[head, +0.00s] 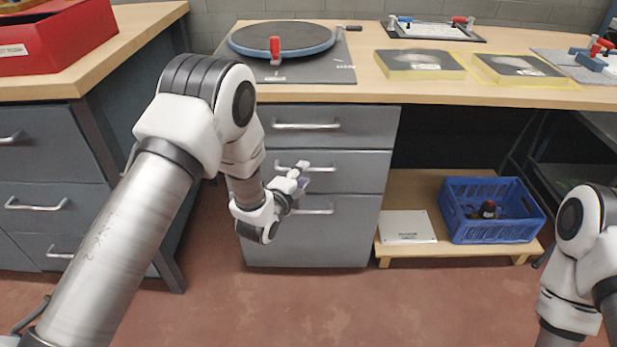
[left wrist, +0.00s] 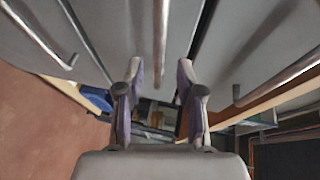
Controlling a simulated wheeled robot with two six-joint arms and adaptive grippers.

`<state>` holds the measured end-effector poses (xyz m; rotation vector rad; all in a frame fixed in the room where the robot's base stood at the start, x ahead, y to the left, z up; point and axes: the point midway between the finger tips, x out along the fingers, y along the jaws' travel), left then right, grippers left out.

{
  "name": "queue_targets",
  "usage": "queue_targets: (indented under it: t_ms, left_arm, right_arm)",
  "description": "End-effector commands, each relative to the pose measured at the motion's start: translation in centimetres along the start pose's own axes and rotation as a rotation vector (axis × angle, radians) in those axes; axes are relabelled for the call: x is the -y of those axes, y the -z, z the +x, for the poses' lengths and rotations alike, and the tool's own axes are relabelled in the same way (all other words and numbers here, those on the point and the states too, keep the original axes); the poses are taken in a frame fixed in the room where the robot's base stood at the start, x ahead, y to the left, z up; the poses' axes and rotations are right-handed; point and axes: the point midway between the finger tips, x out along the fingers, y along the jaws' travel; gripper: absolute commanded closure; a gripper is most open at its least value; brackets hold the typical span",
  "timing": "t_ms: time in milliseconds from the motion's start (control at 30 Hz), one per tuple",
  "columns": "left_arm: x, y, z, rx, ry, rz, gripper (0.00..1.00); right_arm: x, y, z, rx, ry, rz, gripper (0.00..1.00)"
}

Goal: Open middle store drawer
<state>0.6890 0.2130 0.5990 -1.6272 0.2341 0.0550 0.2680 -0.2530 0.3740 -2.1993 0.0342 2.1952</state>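The grey drawer unit under the workbench has three drawers. The middle drawer (head: 358,172) looks closed and flush with the others. Its bar handle (head: 322,169) is partly hidden by my left gripper in the head view. My left gripper (head: 303,174) is at this handle, in front of the drawer. In the left wrist view, the handle bar (left wrist: 160,42) runs between the two spread fingers of my left gripper (left wrist: 161,68), with a gap visible on each side. My right gripper is out of view; only part of my right arm shows at the right edge.
The top drawer handle (head: 306,125) and bottom drawer handle (head: 318,210) lie close above and below. A low wooden shelf (head: 455,250) with a blue crate (head: 490,232) stands to the right. Another drawer cabinet (head: 50,150) is at left. The floor in front is clear.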

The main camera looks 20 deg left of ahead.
Motion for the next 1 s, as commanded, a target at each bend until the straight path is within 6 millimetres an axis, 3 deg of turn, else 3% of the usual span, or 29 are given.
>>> queue_targets:
  t_ms: [200, 467, 567, 600, 1000]
  left_arm:
    - [-0.2, 0.0, 3.3, 0.0, 0.001, 0.0, 0.63]
    - [-0.1, 0.0, 3.6, 0.001, -0.002, 0.0, 0.63]
    - [-0.1, 0.0, 3.6, 0.001, -0.002, 0.0, 0.95]
    - [-0.1, 0.0, 3.6, 0.001, -0.002, 0.0, 1.0]
    - [-0.1, 0.0, 3.5, 0.001, -0.003, -0.001, 1.0]
  right_arm:
    - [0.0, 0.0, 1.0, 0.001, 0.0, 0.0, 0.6]
    - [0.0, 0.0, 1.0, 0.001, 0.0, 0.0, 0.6]
    - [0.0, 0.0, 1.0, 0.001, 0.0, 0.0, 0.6]
    - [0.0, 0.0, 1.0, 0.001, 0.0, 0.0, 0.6]
    - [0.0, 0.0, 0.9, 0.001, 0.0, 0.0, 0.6]
